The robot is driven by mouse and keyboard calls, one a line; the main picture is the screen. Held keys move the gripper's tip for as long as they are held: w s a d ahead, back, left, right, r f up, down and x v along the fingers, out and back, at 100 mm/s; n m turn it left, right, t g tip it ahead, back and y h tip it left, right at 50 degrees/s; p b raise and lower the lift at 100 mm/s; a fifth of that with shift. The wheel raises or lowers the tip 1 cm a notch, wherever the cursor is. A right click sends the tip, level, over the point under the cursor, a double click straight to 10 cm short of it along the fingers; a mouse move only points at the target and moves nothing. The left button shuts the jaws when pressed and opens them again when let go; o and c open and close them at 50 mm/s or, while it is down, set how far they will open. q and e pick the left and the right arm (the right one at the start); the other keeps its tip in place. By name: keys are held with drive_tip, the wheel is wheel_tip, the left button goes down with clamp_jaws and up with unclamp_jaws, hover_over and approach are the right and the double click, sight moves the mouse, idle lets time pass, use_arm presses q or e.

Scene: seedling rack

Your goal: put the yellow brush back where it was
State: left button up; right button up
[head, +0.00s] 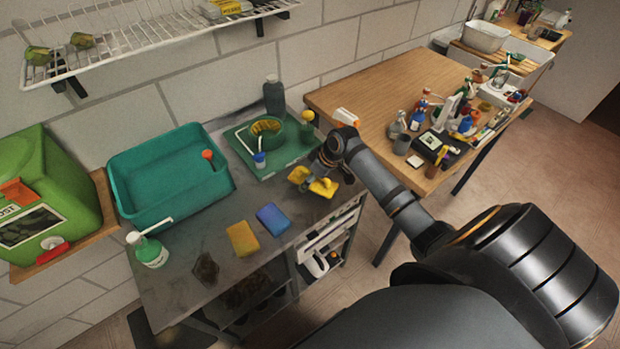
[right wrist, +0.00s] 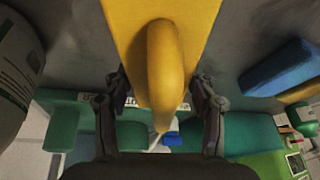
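The yellow brush (head: 323,187) is at the right part of the grey metal table, just below my right gripper (head: 327,163). In the right wrist view the brush's curved yellow handle (right wrist: 165,70) lies between the two fingers of my right gripper (right wrist: 158,85), with its wide yellow body behind it. The fingers stand apart, with a visible gap on each side of the handle. Whether the brush rests on the table or hangs just above it is hard to tell. My left gripper is not in view.
A yellow sponge (head: 242,239) and a blue sponge (head: 273,218) lie on the metal table (head: 185,285). A soap bottle (head: 150,251), a teal basin (head: 165,178) and a green tray (head: 290,158) with several items stand around. A crowded wooden table (head: 375,95) is at right.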

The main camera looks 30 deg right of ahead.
drive_tip(key=o, duration=0.4)
drive_tip(key=shift+o, duration=0.2)
drive_tip(key=shift+r, duration=0.1)
drive_tip(key=b+v, duration=0.1)
drive_tip(key=v, duration=1)
drive_tip(key=shift+s+d, duration=0.1)
drive_tip(key=shift+d, duration=0.05)
drive_tip(key=shift+s+r, duration=0.1)
drive_tip(key=shift+r, duration=0.35)
